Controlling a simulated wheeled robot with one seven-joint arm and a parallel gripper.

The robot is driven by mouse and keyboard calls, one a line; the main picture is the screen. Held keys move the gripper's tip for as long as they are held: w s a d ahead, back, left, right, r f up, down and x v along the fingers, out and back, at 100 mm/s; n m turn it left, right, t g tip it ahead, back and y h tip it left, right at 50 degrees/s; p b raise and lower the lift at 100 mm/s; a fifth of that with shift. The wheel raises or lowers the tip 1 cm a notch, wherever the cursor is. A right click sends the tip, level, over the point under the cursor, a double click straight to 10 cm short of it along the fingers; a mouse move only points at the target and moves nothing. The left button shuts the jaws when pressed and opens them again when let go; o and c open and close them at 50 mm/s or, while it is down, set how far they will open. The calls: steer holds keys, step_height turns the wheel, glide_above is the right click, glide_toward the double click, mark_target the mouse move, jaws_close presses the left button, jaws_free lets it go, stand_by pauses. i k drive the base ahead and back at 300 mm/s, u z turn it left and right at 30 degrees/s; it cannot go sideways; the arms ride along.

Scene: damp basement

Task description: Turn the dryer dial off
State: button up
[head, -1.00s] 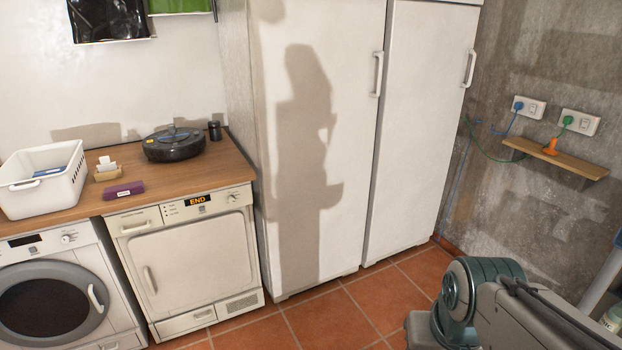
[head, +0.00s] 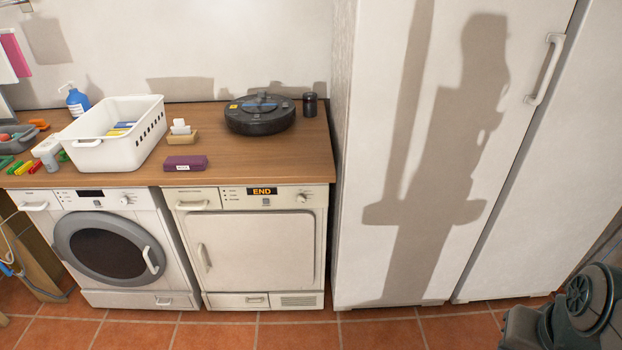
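The dryer (head: 250,247) is a cream machine under the wooden worktop, left of the tall white cabinet. Its display (head: 262,191) shows "END" in orange. The dryer dial (head: 302,198) is a small round knob at the right end of the control panel; its pointer is too small to read. My gripper is not in view. Only part of my arm shows at the lower right, well apart from the dryer.
A washing machine (head: 107,248) stands left of the dryer. The worktop (head: 222,153) holds a white basket (head: 117,137), a purple box (head: 186,163) and a black round device (head: 260,115). A tall white cabinet (head: 400,150) flanks the right. The tiled floor in front is clear.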

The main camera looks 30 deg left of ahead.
mark_target(301, 200)
steer(key=u, duration=0.75)
steer(key=i, duration=0.9)
steer(key=u, duration=0.85)
